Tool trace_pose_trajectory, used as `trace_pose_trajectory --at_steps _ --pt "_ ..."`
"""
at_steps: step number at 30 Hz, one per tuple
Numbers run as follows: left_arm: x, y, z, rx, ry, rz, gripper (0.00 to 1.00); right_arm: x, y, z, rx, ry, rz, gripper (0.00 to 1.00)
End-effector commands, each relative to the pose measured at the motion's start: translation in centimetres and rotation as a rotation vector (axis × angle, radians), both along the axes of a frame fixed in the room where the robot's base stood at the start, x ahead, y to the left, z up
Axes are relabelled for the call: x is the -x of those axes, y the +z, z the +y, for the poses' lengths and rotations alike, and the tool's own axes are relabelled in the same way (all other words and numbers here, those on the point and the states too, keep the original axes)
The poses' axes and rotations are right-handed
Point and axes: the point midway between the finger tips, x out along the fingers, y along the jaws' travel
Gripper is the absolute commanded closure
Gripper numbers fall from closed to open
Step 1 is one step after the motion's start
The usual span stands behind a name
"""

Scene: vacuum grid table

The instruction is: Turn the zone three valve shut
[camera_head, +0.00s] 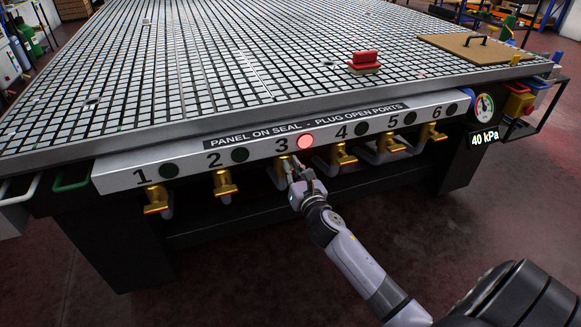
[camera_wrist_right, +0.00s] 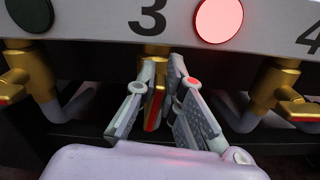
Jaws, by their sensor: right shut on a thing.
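The zone three valve (camera_head: 279,164) is a gold valve with a red-edged handle, below the number 3 on the sloped front panel. In the right wrist view its handle (camera_wrist_right: 152,112) points down, toward the camera, between my fingers. My right gripper (camera_head: 293,170) comes up from the lower right and is shut on this handle. In the right wrist view the fingers (camera_wrist_right: 163,82) stand on either side of it and partly hide it. The zone three lamp (camera_head: 305,141) glows red. My left gripper is not in view.
Similar gold valves sit close by on both sides, such as valve two (camera_head: 226,183) and valve four (camera_head: 343,155). Their lamps are dark green. A gauge (camera_head: 484,107) above a "40 kPa" display is at right. A red-handled block (camera_head: 364,62) and wooden board (camera_head: 475,48) lie on the grid table.

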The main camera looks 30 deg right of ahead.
Motion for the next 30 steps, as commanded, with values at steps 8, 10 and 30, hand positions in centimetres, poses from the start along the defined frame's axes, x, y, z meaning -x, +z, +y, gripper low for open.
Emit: trace_pose_trajectory --at_steps 8,10,30 --pt "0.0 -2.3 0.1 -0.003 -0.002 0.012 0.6 0.2 -0.2 -0.7 -0.242 -0.002 -0.056 1.0" --pt "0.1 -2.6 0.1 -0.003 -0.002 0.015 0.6 0.2 -0.3 -0.8 -0.307 -0.001 -0.072 1.0" --pt "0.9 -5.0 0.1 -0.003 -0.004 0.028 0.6 0.5 -1.5 -2.0 -0.926 -0.003 -0.221 1.0"
